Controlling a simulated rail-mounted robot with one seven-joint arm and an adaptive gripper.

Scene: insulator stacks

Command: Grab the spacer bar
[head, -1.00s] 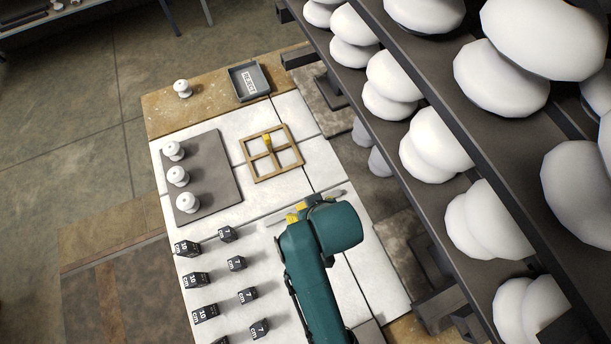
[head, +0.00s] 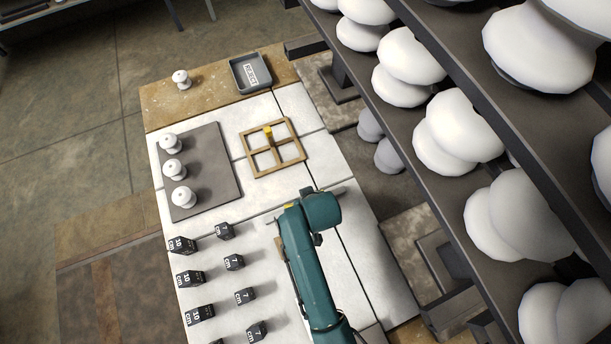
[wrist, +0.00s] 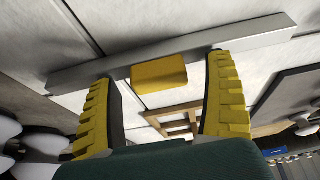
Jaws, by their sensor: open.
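The spacer bar (wrist: 250,36) is a long grey metal bar with a yellow block (wrist: 158,75) at its middle. In the wrist view it crosses the upper half, lying over the pale tabletop. My gripper (wrist: 162,68) is open, with one yellow finger on each side of the yellow block and a gap to each. The fingertips reach the bar's edge; I cannot tell whether they touch it. In the head view my gripper (head: 290,206) is mostly hidden by my teal wrist, and only an end of the bar (head: 338,190) shows beside it.
A wooden frame (head: 290,172) with a yellow knob lies beyond the bar. A grey plate (head: 212,170) with white insulators is left. Black cubes (head: 190,278) stand front left. A reject tray (head: 250,85) is at the back. Racks of insulators (head: 410,60) rise on the right.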

